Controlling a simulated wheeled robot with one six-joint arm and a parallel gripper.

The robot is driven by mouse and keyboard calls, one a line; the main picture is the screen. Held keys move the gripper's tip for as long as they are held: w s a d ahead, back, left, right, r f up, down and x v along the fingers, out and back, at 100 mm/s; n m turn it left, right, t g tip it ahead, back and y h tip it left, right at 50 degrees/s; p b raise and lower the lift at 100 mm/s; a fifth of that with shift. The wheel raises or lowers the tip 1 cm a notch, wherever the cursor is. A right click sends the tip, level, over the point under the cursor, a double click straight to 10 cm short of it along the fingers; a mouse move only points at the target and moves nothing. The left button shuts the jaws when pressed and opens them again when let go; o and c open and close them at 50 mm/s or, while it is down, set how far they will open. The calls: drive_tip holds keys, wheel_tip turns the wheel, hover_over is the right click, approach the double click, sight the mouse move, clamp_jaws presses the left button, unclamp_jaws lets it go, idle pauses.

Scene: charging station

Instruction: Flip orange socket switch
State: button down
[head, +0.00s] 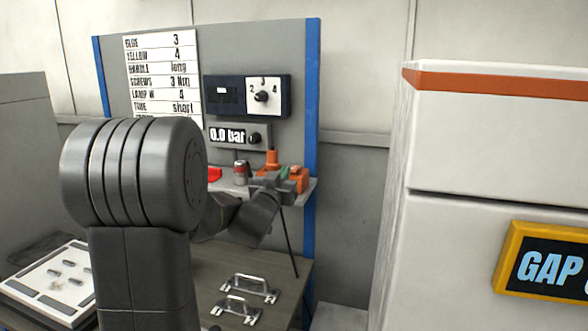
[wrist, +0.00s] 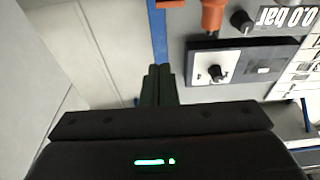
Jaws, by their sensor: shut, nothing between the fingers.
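An orange upright part (head: 272,158) stands on the shelf below the dial panel, at the right side of the station board. The wrist view, which is upside down, shows an orange part (wrist: 212,14) at the top edge, cut off by the frame. I cannot make out a socket switch on it. Another orange piece (head: 298,178) sits at the shelf's right end. My gripper (head: 268,180) is in front of the shelf, partly mixed with the things there. In the wrist view my gripper (wrist: 158,72) is shut and empty, with the orange part beyond it and to the right.
The dial panel (head: 281,96) and the gauge reading 0.0 bar (head: 227,135) are on the board. A blue post (head: 312,100) edges it. Metal handles (head: 250,286) lie on the bench below. A white cabinet (head: 490,140) stands at right.

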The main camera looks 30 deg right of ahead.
wheel_tip(320, 180, up, 2)
drive_tip(key=p, duration=0.4)
hover_over(294, 169)
drive_tip(key=s+a, duration=0.1)
drive_tip(key=s, duration=0.1)
drive_tip(key=shift+s+a+f, duration=0.1)
drive_tip(key=shift+f, duration=0.55)
drive_tip(key=shift+s+a+f, duration=0.1)
drive_tip(key=shift+f, duration=0.5)
drive_tip(key=shift+s+a+f+p, duration=0.15)
drive_tip(key=shift+f+p, duration=0.15)
drive_tip(key=shift+f, duration=0.5)
